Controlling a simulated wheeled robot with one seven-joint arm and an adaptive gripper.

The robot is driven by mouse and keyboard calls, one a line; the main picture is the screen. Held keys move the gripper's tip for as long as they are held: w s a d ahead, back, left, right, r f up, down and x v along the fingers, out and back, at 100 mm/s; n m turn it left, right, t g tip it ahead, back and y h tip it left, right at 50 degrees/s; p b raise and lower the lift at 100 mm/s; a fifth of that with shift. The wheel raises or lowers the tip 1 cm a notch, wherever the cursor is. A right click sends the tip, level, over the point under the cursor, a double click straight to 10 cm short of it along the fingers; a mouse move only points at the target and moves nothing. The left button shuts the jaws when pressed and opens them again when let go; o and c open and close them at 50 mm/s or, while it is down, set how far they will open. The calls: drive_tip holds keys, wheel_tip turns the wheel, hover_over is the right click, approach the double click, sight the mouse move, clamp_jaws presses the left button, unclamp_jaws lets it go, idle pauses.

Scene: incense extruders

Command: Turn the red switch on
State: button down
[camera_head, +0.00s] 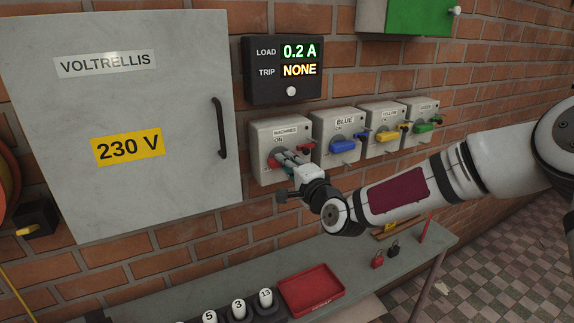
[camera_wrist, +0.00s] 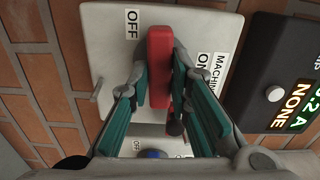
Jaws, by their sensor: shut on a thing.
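The red switch (camera_head: 273,161) is a bar handle on the leftmost grey box, labelled MACHINES (camera_head: 284,132). In the wrist view the red handle (camera_wrist: 160,45) lies along the box face, with its far end beside the OFF label (camera_wrist: 132,25) and the ON label (camera_wrist: 205,60) off to its side. My gripper (camera_head: 286,158) reaches in from the right. In the wrist view its two teal fingers (camera_wrist: 160,82) are shut on the handle, one on either side. The fingers hide part of the handle. The display (camera_head: 283,69) above reads LOAD 0.2 A, TRIP NONE.
The blue (camera_head: 344,146), yellow (camera_head: 386,135) and green (camera_head: 424,127) switch boxes stand close to the right. A grey cabinet (camera_head: 190,120) is on the left. The bench below holds a red tray (camera_head: 311,291), numbered black pieces (camera_head: 239,308) and padlocks (camera_head: 377,262).

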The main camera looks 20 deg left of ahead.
drive_tip(key=shift+n+b, duration=1.85)
drive_tip(key=shift+n, duration=6.75)
drive_tip(key=c, duration=1.5)
unclamp_jaws()
